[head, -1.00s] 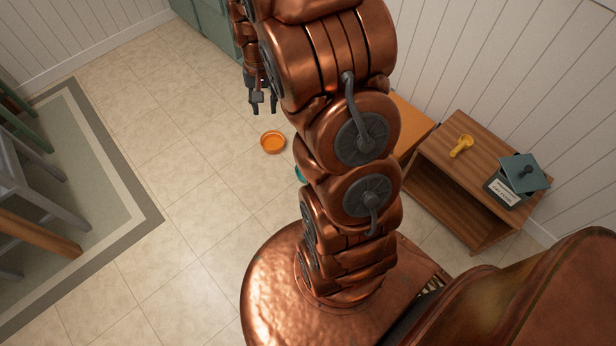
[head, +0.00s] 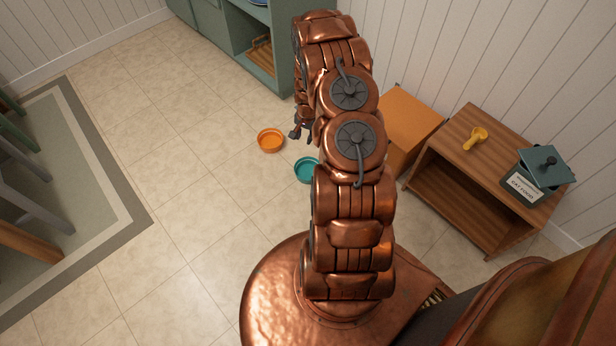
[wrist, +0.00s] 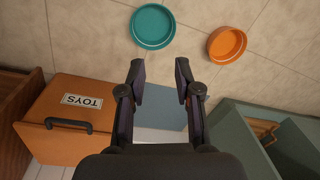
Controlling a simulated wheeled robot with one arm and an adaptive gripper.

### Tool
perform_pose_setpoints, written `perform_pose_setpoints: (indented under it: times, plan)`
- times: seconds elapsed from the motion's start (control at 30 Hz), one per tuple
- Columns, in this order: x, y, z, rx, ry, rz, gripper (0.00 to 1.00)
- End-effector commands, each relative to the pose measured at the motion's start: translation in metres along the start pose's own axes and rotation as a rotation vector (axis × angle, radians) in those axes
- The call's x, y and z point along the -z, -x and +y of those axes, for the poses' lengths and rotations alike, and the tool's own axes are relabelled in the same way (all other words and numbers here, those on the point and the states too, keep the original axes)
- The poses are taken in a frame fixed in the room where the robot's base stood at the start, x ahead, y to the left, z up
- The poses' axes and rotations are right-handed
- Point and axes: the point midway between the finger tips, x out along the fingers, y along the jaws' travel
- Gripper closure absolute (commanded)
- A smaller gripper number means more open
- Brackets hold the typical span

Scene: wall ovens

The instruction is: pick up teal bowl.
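The teal bowl (head: 307,170) sits on the tiled floor beside my arm in the head view, its right side partly hidden by the arm. It shows whole in the wrist view (wrist: 152,27), above and ahead of the fingertips. My gripper (wrist: 160,72) is open and empty in the wrist view, its two fingers apart and not touching the bowl. In the head view the gripper (head: 298,131) is small and partly hidden by my arm, up and slightly left of the teal bowl.
An orange bowl (head: 271,140) lies on the floor left of the teal bowl. An orange toy box (wrist: 70,118), a wooden shelf (head: 487,215) with a cat food tin (head: 535,178) and yellow scoop (head: 475,139), and a green cabinet (head: 236,46) stand around.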

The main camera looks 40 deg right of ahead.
Motion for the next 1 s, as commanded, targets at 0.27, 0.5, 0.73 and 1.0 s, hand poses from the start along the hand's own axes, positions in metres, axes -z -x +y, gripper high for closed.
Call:
perform_pose_setpoints:
  times: [0.27, 0.5, 0.73, 1.0]
  plan:
    - [0.017, -0.127, 0.042, 0.027, -0.162, 0.011, 0.67]
    - [0.022, -0.189, 0.065, 0.049, -0.26, 0.029, 0.67]
    - [0.021, -0.21, 0.071, 0.054, -0.286, 0.03, 0.67]
    - [0.025, -0.23, 0.07, 0.055, -0.286, 0.035, 0.67]
